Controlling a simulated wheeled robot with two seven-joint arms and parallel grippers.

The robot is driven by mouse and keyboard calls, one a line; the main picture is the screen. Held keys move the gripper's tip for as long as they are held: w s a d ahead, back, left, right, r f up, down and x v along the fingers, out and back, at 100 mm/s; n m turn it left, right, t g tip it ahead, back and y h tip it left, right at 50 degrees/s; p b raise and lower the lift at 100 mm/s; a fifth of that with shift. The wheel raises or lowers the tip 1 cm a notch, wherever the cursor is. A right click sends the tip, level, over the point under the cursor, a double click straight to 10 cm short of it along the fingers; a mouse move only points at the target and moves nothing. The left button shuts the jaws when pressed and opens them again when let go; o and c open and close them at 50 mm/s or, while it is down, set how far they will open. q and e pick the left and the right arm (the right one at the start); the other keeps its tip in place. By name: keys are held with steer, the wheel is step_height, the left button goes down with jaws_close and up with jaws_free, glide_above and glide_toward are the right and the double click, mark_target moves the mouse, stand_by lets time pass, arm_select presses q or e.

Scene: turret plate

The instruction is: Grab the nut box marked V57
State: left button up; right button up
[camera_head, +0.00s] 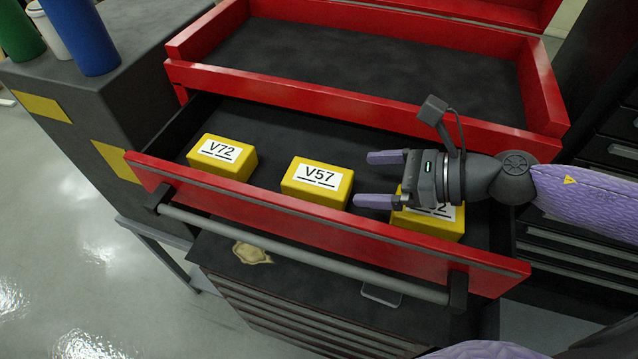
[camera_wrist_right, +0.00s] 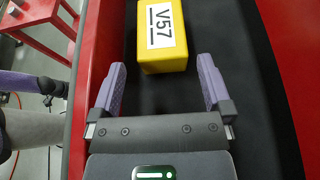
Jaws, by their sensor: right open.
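The yellow nut box marked V57 (camera_head: 316,183) sits in the middle of the open drawer, its white label facing up. It also shows in the right wrist view (camera_wrist_right: 163,52), ahead of the fingertips and roughly between their lines. My right gripper (camera_head: 378,179) is open and empty, just right of the V57 box and apart from it. In the right wrist view its two purple fingers (camera_wrist_right: 163,75) stand wide apart. My left gripper is not in view.
A yellow box marked V72 (camera_head: 222,156) lies left in the drawer. Another yellow box (camera_head: 428,224) lies under my right gripper, its label partly hidden. The red drawer front (camera_head: 225,192) with a grey handle is near. A red tray (camera_head: 345,104) stands behind.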

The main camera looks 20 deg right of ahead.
mark_target(319, 177)
steer(key=shift+w+a, duration=0.2)
steer(key=shift+a, duration=0.2)
steer(key=shift+w+a+f+p, duration=0.25)
steer(key=shift+w+a+p, duration=0.2)
steer(key=shift+w+p, duration=0.15)
steer(key=p+x, duration=0.3)
steer(key=x, duration=0.2)
steer(key=shift+w+a+f, duration=0.15)
steer(key=shift+a, duration=0.2)
steer(key=shift+a+f, duration=0.15)
steer(key=shift+f, duration=0.05)
steer(key=shift+c, duration=0.3)
steer(key=c, duration=1.2)
steer(key=shift+r, duration=0.1)
steer(key=shift+c, duration=0.2)
